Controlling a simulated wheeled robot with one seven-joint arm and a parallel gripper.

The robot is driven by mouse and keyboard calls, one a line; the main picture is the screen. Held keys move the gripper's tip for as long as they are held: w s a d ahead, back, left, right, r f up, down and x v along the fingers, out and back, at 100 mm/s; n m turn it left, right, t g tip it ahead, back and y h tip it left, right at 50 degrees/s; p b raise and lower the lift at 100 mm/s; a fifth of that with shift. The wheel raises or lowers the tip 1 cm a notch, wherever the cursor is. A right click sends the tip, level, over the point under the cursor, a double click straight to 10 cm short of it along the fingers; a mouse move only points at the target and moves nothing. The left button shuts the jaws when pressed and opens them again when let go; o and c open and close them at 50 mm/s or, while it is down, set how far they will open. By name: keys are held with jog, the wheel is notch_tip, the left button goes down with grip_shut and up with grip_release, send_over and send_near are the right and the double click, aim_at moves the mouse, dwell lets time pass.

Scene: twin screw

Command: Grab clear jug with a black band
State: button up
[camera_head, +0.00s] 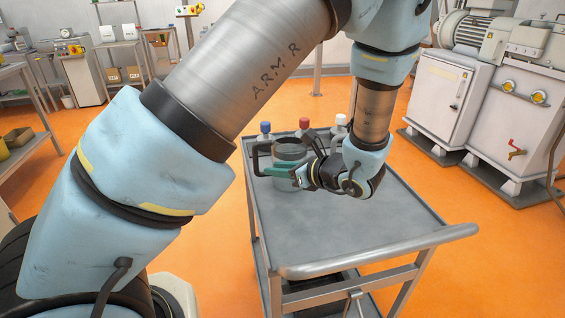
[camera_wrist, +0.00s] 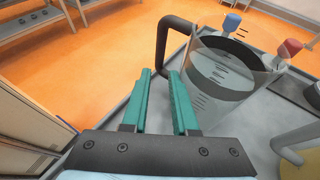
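The clear jug with a black band (camera_head: 291,152) stands upright near the far end of the grey cart. Its dark handle points left. In the wrist view the jug (camera_wrist: 222,75) is just right of my fingers, and its handle (camera_wrist: 163,45) rises ahead of the fingertips. My gripper (camera_wrist: 161,75) is open, with a gap between its two teal fingers. The lower end of the handle shows at this gap; I cannot tell whether it is between the tips or just beyond them. In the head view my gripper (camera_head: 278,172) is at the jug's near side and partly covers it.
Bottles with a blue cap (camera_head: 265,128), a red cap (camera_head: 304,123) and a white cap (camera_head: 341,120) stand close behind and beside the jug. The near part of the cart top (camera_head: 330,230) is clear. White machines (camera_head: 480,100) stand at right.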

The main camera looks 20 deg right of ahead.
aim_at(258, 167)
jog(key=shift+p+x, duration=0.55)
jog(key=shift+x, duration=2.6)
jog(key=shift+c, duration=0.3)
grip_shut()
